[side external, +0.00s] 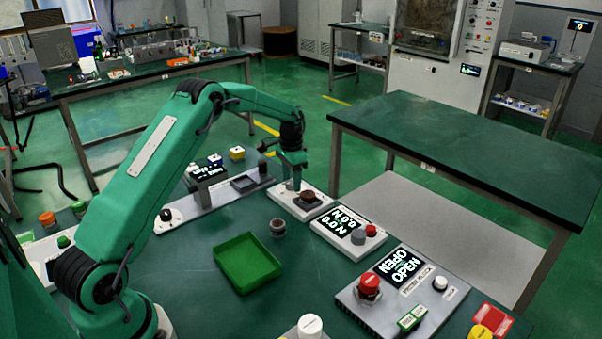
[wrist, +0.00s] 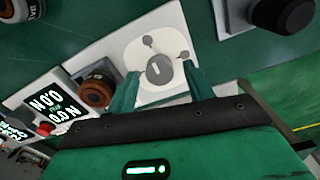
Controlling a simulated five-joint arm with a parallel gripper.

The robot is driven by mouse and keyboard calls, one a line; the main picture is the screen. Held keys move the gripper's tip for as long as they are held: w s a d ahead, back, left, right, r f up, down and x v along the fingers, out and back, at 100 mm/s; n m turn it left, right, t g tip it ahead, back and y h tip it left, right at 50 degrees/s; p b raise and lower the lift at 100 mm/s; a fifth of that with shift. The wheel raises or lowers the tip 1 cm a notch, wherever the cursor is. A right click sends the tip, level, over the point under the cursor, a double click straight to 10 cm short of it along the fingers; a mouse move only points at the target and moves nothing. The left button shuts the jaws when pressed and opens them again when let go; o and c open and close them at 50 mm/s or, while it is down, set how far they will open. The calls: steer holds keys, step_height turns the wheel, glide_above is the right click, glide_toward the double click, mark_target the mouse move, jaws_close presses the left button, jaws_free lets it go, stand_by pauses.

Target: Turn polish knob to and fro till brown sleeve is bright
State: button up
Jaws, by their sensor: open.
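A grey round knob (wrist: 160,69) with a light pointer mark sits on a cream plate on a white panel (side external: 283,199). The open fingers of my gripper (wrist: 162,78) are on either side of it in the wrist view, with gaps visible; their height over it is hard to judge. In the side view my gripper (side external: 297,183) points down at this panel and hides the knob. The brown sleeve (wrist: 97,92), a dull brown ring, is beside the knob, outside the left finger; it also shows in the side view (side external: 307,196).
A 0.0 N display box (side external: 345,222) with a grey knob and red button adjoins the panel. A grey ring-shaped part (side external: 278,229) and a green tray (side external: 248,262) are in front. An OPEN display unit (side external: 400,265) stands right. Bare bench lies between.

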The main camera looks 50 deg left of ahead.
steer(key=shift+f, duration=0.25)
steer(key=c, duration=1)
steer(key=shift+o, duration=0.2)
steer(key=shift+n, duration=0.4)
steer(key=n, duration=1.2)
steer(key=shift+a, duration=0.1)
steer(key=shift+r, duration=0.1)
